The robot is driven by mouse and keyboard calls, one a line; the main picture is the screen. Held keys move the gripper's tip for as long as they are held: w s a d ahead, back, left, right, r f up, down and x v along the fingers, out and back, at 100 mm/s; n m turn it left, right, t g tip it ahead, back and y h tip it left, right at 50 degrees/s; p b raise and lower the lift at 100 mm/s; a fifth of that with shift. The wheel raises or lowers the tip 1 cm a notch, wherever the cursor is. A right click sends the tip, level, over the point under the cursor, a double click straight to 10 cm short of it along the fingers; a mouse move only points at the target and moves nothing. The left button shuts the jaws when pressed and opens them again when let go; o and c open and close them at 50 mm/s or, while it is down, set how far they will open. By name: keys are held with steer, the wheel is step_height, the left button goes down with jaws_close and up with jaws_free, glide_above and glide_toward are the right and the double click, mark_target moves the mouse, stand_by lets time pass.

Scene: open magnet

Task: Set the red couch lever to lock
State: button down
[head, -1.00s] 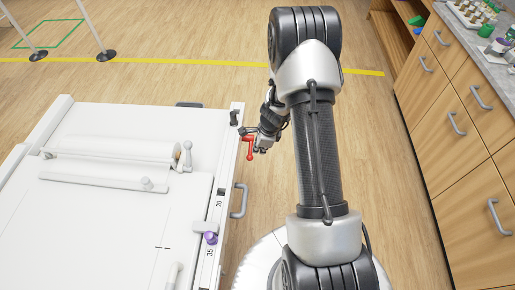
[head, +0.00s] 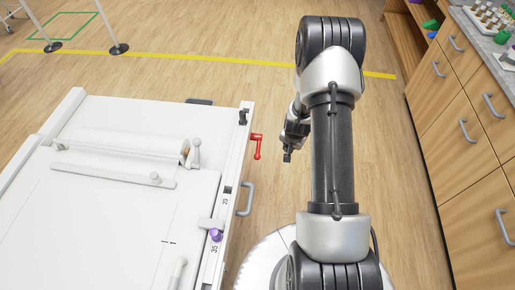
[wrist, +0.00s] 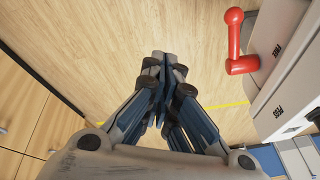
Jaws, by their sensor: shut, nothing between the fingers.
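The red couch lever (head: 258,147) sits on the right side of the white couch (head: 120,107), near its far corner. In the head view its arm points toward the near end. The red lever (wrist: 235,45) also shows at the upper right of the wrist view, on the couch's side panel (wrist: 291,68). Two dark labels are on that panel, one near the lever and one farther down; I cannot read them surely. My gripper (head: 287,157) is right of the lever, apart from it. In the wrist view my gripper (wrist: 164,62) is shut and empty, with bare floor beyond.
A grey handle (head: 245,199) sticks out of the couch side below the lever. A purple knob (head: 216,235) is on the couch's near right edge. Wooden drawers (head: 470,130) with grey handles stand at the right. Floor is clear between couch and drawers.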

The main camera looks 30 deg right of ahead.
steer(key=d+n, duration=0.1)
steer(key=n, duration=0.3)
steer(key=n+t+y+p, duration=0.1)
steer(key=n+t+y, duration=0.4)
steer(key=n, duration=1.5)
glide_toward(257, 154)
step_height(257, 154, up, 4)
steer(key=shift+a+r, duration=0.1)
steer(key=shift+r, duration=0.05)
steer(key=b+x, duration=0.2)
steer(key=x, duration=0.8)
